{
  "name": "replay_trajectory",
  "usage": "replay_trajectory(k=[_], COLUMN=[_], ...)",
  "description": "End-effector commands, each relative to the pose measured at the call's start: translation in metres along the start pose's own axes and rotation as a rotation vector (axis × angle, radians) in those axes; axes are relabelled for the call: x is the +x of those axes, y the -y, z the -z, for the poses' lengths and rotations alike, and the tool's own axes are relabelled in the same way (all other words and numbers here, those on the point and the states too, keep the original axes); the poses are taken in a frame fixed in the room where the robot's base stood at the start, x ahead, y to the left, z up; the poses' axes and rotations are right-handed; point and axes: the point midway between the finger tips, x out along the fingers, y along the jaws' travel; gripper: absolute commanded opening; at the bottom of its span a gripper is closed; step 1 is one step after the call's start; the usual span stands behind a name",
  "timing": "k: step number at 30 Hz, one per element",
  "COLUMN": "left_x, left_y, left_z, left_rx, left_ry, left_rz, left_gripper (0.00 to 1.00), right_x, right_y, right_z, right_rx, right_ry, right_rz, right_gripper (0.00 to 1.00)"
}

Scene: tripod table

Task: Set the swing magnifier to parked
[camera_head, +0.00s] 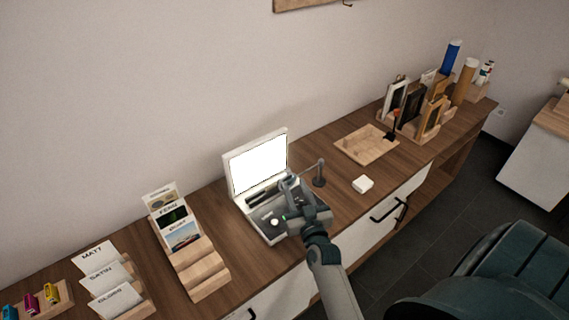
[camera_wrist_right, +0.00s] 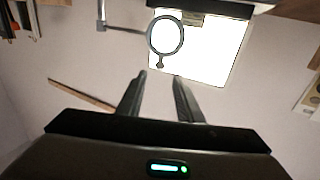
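The swing magnifier's dark post (camera_head: 320,178) stands on the wooden counter just right of an open case with a bright white lid panel (camera_head: 258,168). Its thin arm reaches left over the case. In the right wrist view the round lens ring (camera_wrist_right: 166,35) with a small tab below it shows against the bright panel. My right gripper (camera_wrist_right: 158,80) is open, fingers apart with nothing between them, and the ring lies just beyond the fingertips. In the head view my right gripper (camera_head: 289,190) is over the case and partly hides the lens. My left gripper is not in view.
A stepped card rack (camera_head: 195,265) stands left of the case. Framed pieces and tubes fill a rack (camera_head: 420,125) at the far right.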

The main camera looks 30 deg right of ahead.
Motion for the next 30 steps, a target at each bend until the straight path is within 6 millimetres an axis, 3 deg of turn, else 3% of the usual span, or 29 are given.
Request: replay_trajectory(k=[18,24,30], left_x=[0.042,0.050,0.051], left_y=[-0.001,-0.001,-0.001], left_z=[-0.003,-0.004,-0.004], left_rx=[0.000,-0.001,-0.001], left_ry=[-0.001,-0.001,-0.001], left_rz=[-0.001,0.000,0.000], left_gripper=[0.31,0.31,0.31], right_x=[0.104,0.123,0.128], right_y=[-0.001,0.000,0.000], right_z=[-0.002,-0.001,0.000], right_rx=[0.001,0.002,0.000], right_ry=[-0.001,-0.001,0.001], right_rz=[0.000,0.000,0.000], right_gripper=[0.33,0.33,0.33])
